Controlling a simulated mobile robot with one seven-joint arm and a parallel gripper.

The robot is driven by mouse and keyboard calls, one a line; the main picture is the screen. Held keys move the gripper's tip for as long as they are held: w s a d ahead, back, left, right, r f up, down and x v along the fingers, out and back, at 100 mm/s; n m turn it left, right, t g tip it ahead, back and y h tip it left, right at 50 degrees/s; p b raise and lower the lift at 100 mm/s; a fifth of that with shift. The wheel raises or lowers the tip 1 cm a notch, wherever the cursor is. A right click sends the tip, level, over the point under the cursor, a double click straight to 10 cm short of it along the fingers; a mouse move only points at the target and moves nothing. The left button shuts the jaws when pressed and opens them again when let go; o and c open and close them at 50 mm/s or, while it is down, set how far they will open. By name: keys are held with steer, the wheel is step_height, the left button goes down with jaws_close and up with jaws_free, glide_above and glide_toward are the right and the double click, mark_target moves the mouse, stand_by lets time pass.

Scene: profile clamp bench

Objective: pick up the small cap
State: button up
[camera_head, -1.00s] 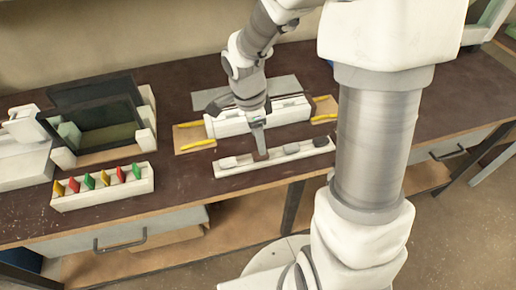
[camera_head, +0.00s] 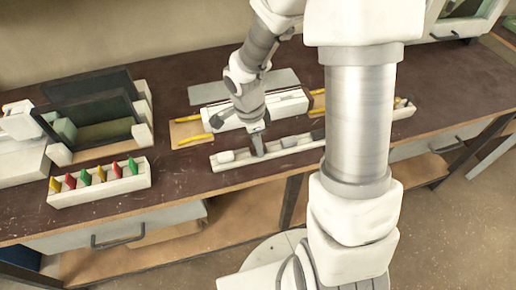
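A long white rack (camera_head: 222,165) lies near the bench's front edge, with small grey pieces in it. One grey piece (camera_head: 227,156) sits at its left end, and a lighter one (camera_head: 289,142) sits right of my gripper. I cannot tell which piece is the small cap; it may be hidden by my gripper or arm. My gripper (camera_head: 259,152) points down at the rack between these two pieces, its tips at or just above it. The fingers are too small and edge-on to show whether they are open or hold anything.
A white clamp fixture (camera_head: 283,103) with yellow-handled strips stands just behind the rack. A white holder (camera_head: 100,189) with several coloured tabs and a dark framed box (camera_head: 95,110) are on the left. My arm hides part of the rack. Bare bench lies between.

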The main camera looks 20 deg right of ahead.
jaws_close()
